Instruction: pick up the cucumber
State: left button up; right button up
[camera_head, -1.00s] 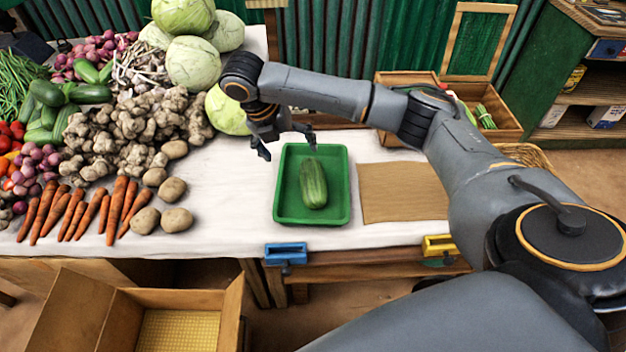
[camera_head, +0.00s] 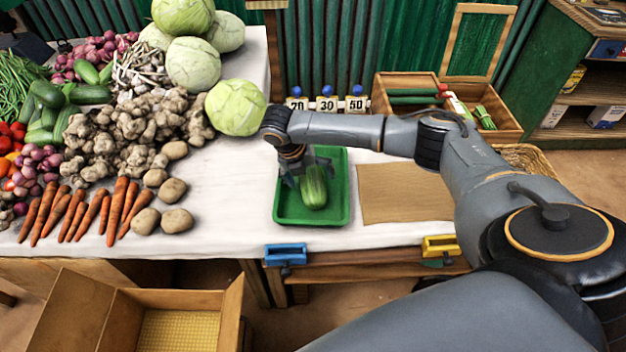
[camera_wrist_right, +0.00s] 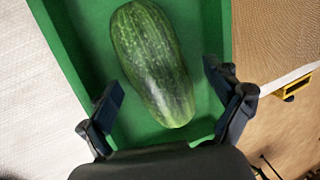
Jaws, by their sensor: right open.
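A green striped cucumber (camera_head: 314,187) lies in a green tray (camera_head: 283,212) on the white-covered table. My right gripper (camera_head: 303,182) is over the tray, at the cucumber's upper left end in the head view, and hides part of it. In the right wrist view the cucumber (camera_wrist_right: 153,62) lies lengthwise, its near end between the two open fingers of the right gripper (camera_wrist_right: 172,108). A gap shows on each side, and the fingers do not appear to touch it. My left gripper is not in view.
A brown mat (camera_head: 402,192) lies right of the tray. Carrots (camera_head: 72,212), potatoes (camera_head: 176,220), ginger and a cabbage (camera_head: 235,108) lie to the left. Number blocks (camera_head: 326,104) and a wooden crate (camera_head: 508,120) stand behind. Blue (camera_head: 286,254) and yellow handles are at the front edge.

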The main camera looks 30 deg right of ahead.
jog(key=shift+f, duration=0.1)
jog(key=c, duration=1.4)
jog(key=shift+c, duration=0.8)
jog(key=shift+w, duration=0.1)
